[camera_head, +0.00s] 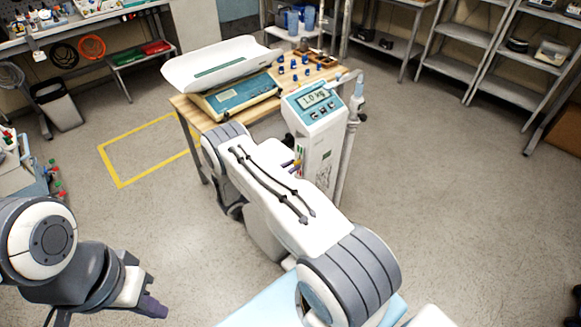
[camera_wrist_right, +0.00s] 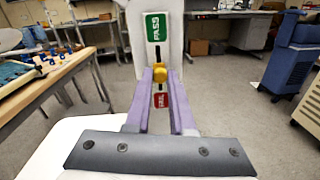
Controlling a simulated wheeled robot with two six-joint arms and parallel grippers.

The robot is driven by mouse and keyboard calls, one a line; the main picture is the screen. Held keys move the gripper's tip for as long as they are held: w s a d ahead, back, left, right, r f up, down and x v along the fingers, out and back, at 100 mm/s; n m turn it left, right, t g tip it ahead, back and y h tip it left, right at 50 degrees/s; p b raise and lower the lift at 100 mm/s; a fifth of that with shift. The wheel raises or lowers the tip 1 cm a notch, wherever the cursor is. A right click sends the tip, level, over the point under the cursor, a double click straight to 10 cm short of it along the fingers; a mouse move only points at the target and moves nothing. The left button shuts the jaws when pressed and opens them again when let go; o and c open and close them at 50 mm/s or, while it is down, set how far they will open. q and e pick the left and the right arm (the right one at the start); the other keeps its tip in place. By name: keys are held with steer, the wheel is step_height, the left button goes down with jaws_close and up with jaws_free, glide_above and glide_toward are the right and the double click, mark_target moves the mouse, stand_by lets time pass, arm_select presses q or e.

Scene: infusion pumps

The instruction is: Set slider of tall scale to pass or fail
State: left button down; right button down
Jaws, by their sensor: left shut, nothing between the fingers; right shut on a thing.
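The tall scale (camera_head: 318,130) stands by the wooden table's near right corner, its display reading 1.0 kg. In the right wrist view its white panel (camera_wrist_right: 174,45) has a dark vertical slot with a yellow slider knob (camera_wrist_right: 159,71). The green PASS label (camera_wrist_right: 157,27) is above the knob and the red FAIL label (camera_wrist_right: 160,101) below it. The knob sits between the labels, touching neither. My right gripper (camera_wrist_right: 160,76) is shut on the knob with its purple fingers. In the head view my right arm mostly hides it. My left gripper (camera_head: 152,307) is shut and empty at lower left.
The wooden table (camera_head: 190,112) holds a white baby scale (camera_head: 222,62) and several blue pieces. A pole (camera_head: 350,125) stands right of the tall scale. Shelves line the back wall. A yellow floor outline (camera_head: 120,183) lies left of the table; the floor at right is clear.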

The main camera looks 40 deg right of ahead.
step_height(320, 180, down, 4)
steer(key=b, duration=0.3)
steer(key=shift+r+b, duration=0.1)
steer(key=shift+b, duration=0.3)
steer(key=c, duration=0.8)
jaws_free()
steer(key=shift+o, duration=0.2)
steer(key=a+b, duration=0.3)
steer(key=a, duration=0.7)
steer(key=shift+a, duration=0.3)
